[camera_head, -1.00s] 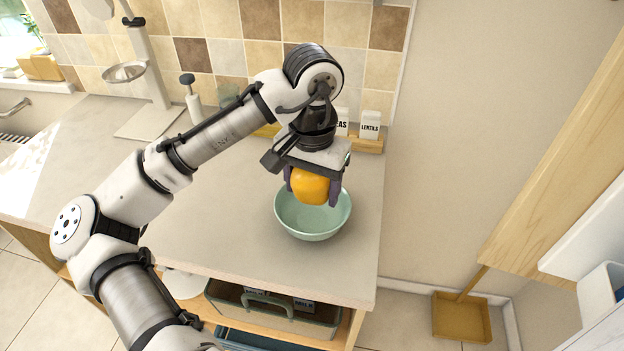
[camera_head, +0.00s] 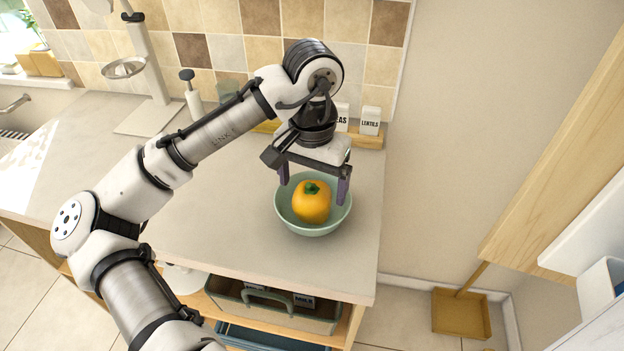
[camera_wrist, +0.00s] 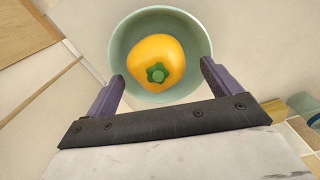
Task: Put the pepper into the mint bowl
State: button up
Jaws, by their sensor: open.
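The yellow-orange pepper (camera_head: 311,203) with a green stem sits inside the mint bowl (camera_head: 322,230) on the counter near its right end. My gripper (camera_head: 313,190) is open above the bowl, its purple fingers spread apart to either side of the pepper. In the wrist view the pepper (camera_wrist: 156,60) lies within the bowl (camera_wrist: 122,40), stem facing the camera. The fingertips (camera_wrist: 162,78) are apart there, with nothing between them touching.
Labelled jars, one reading LENTILS (camera_head: 370,121), stand on a wooden rack behind the bowl. A stand with a metal dish (camera_head: 124,69) is at the back left. The counter (camera_head: 225,215) left of the bowl is clear. A grey bin (camera_head: 275,307) sits on the shelf below.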

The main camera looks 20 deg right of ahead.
notch_tip(320, 180, up, 14)
dwell(0.5)
jog(key=shift+d+f, duration=0.1)
jog(key=shift+f, duration=0.05)
dwell(0.3)
